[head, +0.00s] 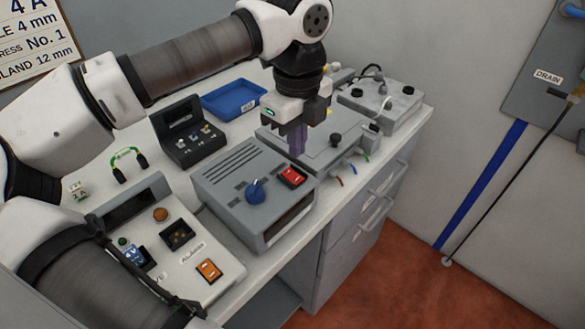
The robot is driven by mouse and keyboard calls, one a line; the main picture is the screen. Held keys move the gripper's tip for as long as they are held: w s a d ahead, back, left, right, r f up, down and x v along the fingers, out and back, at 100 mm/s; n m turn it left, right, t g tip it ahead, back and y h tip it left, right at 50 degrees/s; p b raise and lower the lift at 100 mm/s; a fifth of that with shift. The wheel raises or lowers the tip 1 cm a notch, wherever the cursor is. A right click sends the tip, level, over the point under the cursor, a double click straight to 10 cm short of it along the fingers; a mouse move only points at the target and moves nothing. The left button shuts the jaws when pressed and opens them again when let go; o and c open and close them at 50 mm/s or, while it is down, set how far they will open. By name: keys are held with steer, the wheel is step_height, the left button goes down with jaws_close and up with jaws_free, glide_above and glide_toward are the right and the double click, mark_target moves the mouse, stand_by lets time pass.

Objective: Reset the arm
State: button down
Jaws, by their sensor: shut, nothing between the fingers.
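My gripper (298,139) hangs from my arm above the bench, pointing down. Its fingers look purple and closed together, with nothing between them. It is over the front edge of a grey flat-topped unit (345,150), just behind a grey box with a blue knob (255,190) and a red switch (293,176). I cannot tell whether the fingertips touch anything, as the box's rear edge is close to them. My arm reaches across the upper left of the view.
An alarm panel (226,258) with an orange switch stands at the front left. A black unit (190,135), a blue tray (234,98) and a green looped lead (127,160) lie behind. Another grey unit (398,108) stands at the far right. Open floor (400,285) lies right of the drawers.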

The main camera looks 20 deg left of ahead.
steer(key=shift+r, duration=0.4)
